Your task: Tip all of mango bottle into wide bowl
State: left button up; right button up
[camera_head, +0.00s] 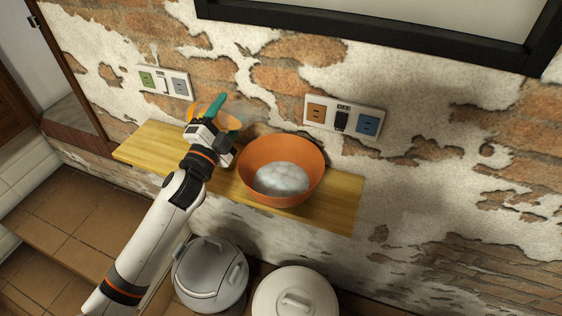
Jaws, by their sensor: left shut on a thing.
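The wide bowl (255,160) is orange and stands upright on the wooden shelf, right of my left gripper. A pale, lumpy white mass (281,180) lies in its bottom. My left gripper (221,133) is over the shelf, just left of the bowl, and is shut on the mango bottle (203,111). The bottle shows as an orange shape with teal parts behind the gripper. The gripper hides much of it, so its exact tilt and its mouth cannot be made out. No stream into the bowl is visible. My right gripper is out of view.
The narrow wooden shelf (147,144) runs along the brick wall, with bare board at both ends. Socket panels (343,118) are on the wall behind. Below the shelf stand a grey lidded pot (209,270) and a white lidded pot (295,285).

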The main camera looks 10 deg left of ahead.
pick_arm(q)
jog(key=shift+m, duration=0.3)
jog(key=shift+s+d+r+m+h+b, duration=0.15)
jog(key=shift+d+m+h+b, duration=0.3)
jog(key=shift+m, duration=0.65)
jog(key=shift+s+d+m+g+h+p, duration=0.15)
jog(key=shift+m+h, duration=0.35)
jog(key=shift+m, duration=0.6)
jog(key=shift+w+d+m+g+h+p, duration=0.15)
jog(key=shift+m+h, duration=0.3)
jog(key=shift+m, duration=0.65)
dwell(1.2)
jog(key=shift+s+d+f+m+h+b, duration=0.15)
jog(key=shift+f+m+h+b, duration=0.1)
jog(key=shift+f+m, duration=0.2)
jog(key=shift+d+f+m+h+b, duration=0.2)
jog(key=shift+f+m, duration=0.1)
jog(key=shift+m, duration=0.25)
